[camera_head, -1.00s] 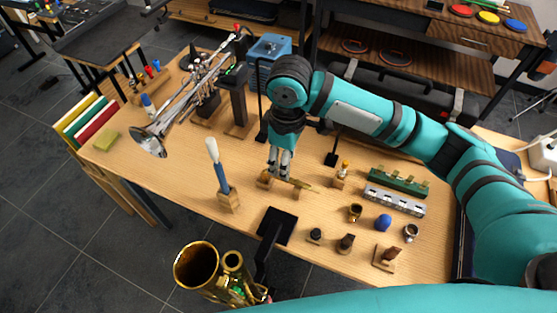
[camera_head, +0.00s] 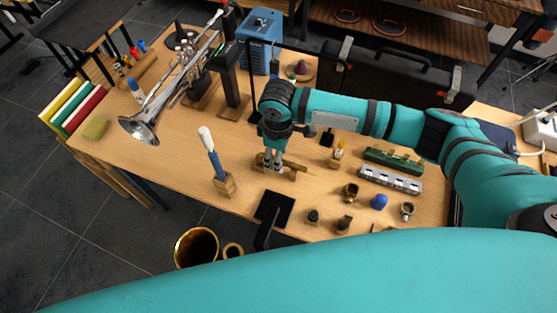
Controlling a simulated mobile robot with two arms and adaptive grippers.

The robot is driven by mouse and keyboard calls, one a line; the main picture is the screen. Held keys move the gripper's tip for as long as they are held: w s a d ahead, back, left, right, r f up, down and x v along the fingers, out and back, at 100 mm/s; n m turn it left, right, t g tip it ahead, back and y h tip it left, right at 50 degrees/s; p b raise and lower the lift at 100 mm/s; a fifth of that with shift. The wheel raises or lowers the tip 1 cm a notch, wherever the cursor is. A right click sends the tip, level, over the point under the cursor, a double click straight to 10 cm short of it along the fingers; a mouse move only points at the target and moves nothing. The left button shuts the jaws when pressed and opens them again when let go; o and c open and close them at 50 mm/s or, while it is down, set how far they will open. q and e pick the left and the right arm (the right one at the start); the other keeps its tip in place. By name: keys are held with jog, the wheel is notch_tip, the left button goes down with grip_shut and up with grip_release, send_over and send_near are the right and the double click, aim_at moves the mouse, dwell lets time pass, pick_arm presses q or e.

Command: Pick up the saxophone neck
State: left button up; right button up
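The saxophone neck, a slim brass piece (camera_head: 296,164), lies across small wooden rests (camera_head: 292,173) near the middle of the table in the head view. My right gripper (camera_head: 272,166) comes down on its left part. The two fingertips show a narrow gap between them. The fingers hide the left part of the neck, and I cannot tell whether they touch it. My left gripper is not in view.
A blue-and-white upright tool (camera_head: 213,160) stands left of the gripper, and a trumpet (camera_head: 172,90) is further left. A black stand plate (camera_head: 274,208) is in front. Mouthpieces and a green holder (camera_head: 393,160) lie to the right. A brass bell (camera_head: 196,247) stands below the front edge.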

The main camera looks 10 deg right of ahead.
aim_at(259, 157)
jog(key=f, duration=0.3)
jog(key=f+p, duration=0.1)
jog(key=shift+w+d+f, duration=0.1)
jog(key=shift+w+f, duration=0.15)
jog(key=shift+w, duration=0.05)
jog(key=shift+f, duration=0.35)
grip_shut()
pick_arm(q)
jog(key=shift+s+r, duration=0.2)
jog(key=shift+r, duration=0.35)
